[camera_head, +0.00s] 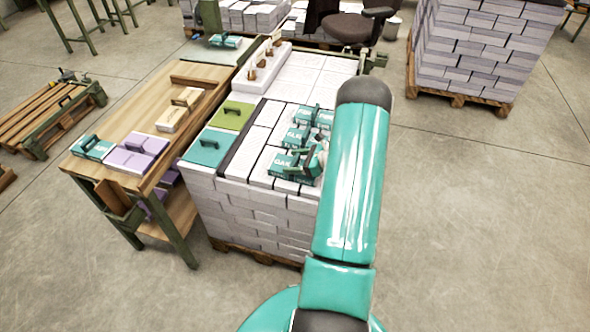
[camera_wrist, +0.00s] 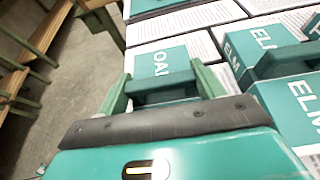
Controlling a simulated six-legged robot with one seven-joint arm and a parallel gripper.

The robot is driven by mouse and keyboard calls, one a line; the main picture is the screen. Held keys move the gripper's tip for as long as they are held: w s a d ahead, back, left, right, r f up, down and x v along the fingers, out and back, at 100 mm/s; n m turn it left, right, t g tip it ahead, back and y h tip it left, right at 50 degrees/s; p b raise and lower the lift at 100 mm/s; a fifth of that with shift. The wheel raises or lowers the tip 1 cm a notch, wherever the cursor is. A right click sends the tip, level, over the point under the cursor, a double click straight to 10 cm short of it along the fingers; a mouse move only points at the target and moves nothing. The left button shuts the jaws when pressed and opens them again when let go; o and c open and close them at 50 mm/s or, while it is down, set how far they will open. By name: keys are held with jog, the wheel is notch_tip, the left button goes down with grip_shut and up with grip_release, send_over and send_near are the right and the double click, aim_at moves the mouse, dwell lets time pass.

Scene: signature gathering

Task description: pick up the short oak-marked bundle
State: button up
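The oak-marked bundle (camera_head: 283,163) is a teal block with white OAK lettering. It lies at the near right part of the paper stack. In the wrist view the same bundle (camera_wrist: 172,58) sits just ahead of my gripper, its lettering partly cut off by a dark green handle. My gripper (camera_wrist: 162,88) has its two green fingers spread wide, one at each end of that handle. I cannot tell whether they touch it. In the head view my gripper (camera_head: 312,162) is low over the bundle's right side, partly hidden by my arm.
ELM-marked bundles (camera_head: 296,136) lie close behind, and to the right in the wrist view (camera_wrist: 258,48). FIR-marked bundles (camera_head: 303,115) lie farther back. A teal pad (camera_head: 208,152) and a green pad (camera_head: 231,118) are left. A wooden bench (camera_head: 140,118) holds purple bundles (camera_head: 137,152).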

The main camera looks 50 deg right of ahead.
jog(key=shift+c, duration=0.8)
jog(key=shift+r, duration=0.15)
